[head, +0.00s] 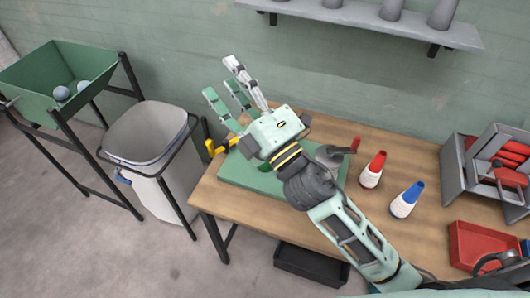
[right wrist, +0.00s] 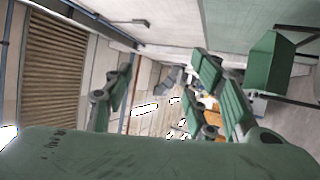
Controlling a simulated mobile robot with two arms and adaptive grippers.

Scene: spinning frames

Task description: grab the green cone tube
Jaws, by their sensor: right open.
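My right gripper (head: 222,80) is raised over the back left of the wooden table (head: 325,241), above a green mat (head: 240,179). Its fingers are spread and empty, pointing up and left toward the wall. In the right wrist view the open fingers (right wrist: 160,95) have nothing between them. My left gripper is out of view.
A yellow-handled tool (head: 217,147) lies at the mat's left edge. A grey bin (head: 150,135) and a green trough (head: 55,75) with balls stand left. A grey rack (head: 465,165) and a red tray (head: 480,244) are right. A shelf (head: 370,17) hangs above.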

